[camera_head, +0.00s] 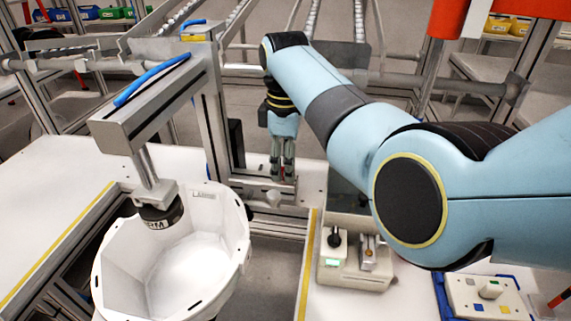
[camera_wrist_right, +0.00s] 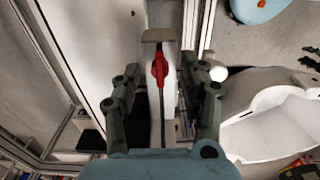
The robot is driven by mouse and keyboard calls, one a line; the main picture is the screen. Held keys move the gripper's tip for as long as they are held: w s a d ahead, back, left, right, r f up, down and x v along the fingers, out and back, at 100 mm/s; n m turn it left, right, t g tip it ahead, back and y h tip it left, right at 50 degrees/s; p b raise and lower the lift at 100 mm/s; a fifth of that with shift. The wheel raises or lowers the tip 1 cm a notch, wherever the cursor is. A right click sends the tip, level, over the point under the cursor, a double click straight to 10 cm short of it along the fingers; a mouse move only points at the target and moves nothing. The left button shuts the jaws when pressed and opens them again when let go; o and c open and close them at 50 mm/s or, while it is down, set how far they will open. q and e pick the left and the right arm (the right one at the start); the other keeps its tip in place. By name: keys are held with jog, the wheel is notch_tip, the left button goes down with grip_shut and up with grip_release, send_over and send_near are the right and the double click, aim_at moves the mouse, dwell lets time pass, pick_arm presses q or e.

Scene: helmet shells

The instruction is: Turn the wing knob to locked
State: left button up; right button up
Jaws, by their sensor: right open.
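The red wing knob (camera_wrist_right: 160,68) shows in the right wrist view on a narrow pale mount, its wing lying along the picture's vertical. A flat metal plate (camera_wrist_right: 159,35) sits just above it. My right gripper (camera_head: 282,172) is open, pointing down beside the metal post in the head view. In the wrist view its fingers stand apart, left and right of the knob, with nothing between them that I can see held. Whether they touch the knob cannot be told. In the head view the knob is not clearly visible. My left gripper is not in view.
A white helmet shell (camera_head: 125,262) sits at left under a fixture arm (camera_head: 155,105) with a black round head (camera_head: 160,214). A small beige control box (camera_head: 352,276) stands right of the gripper. A button panel (camera_head: 488,297) lies at lower right. The left white tabletop (camera_head: 50,195) is clear.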

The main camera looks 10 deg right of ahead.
jog(key=shift+f, duration=0.35)
jog(key=shift+c, duration=0.7)
jog(key=c, duration=0.4)
grip_shut()
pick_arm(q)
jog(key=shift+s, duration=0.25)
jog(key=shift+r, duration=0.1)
